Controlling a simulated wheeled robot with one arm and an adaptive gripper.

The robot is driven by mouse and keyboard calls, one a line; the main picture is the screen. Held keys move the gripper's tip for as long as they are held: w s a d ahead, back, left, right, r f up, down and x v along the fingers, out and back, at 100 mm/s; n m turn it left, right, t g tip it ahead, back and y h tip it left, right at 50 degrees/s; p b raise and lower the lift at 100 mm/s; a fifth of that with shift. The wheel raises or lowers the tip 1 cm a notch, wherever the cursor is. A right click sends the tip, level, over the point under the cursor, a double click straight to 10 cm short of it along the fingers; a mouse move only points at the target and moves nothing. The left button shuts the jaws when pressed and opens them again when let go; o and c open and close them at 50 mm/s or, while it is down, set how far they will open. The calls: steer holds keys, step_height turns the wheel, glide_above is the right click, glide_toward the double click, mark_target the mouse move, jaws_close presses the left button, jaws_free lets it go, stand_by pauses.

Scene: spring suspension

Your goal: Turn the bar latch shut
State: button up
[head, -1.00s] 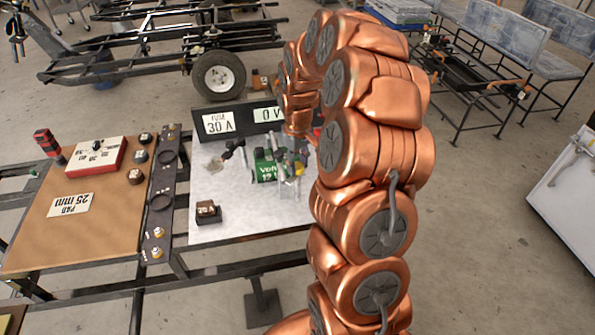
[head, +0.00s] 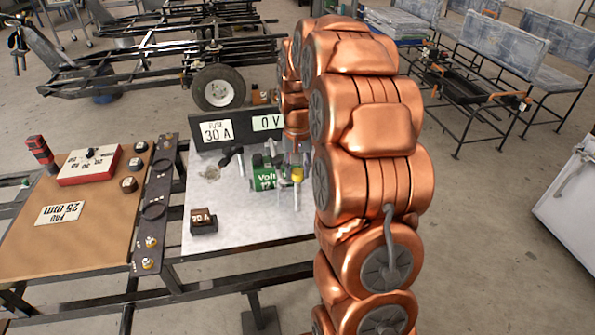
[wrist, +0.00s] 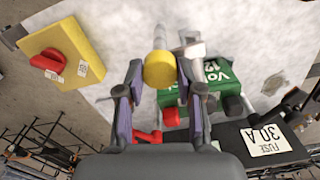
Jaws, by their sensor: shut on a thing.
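A yellow round knob (wrist: 159,69) sits between my gripper's two fingers (wrist: 159,84) in the wrist view, and the fingers are shut on it. The knob also shows in the head view (head: 297,174), low under my gripper (head: 297,160). It looks like the end of the bar latch; the rest of the bar is mostly hidden by the knob and fingers. A green 12 volt battery (head: 264,177) is just left of the knob in the head view, and to its right in the wrist view (wrist: 205,75). I cannot tell the latch's exact angle.
A dark panel (head: 195,128) with fuse and volt labels stands behind the battery. A brown 20 A block (head: 203,222) sits on the pale tabletop (head: 255,225), whose front is clear. A yellow box (wrist: 82,40) with a red knob is left in the wrist view.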

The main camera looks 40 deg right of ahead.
mark_target(298, 171)
stand_by(0.4)
steer(key=o, duration=1.2)
steer(key=shift+c, duration=0.2)
step_height(298, 171, up, 12)
stand_by(0.6)
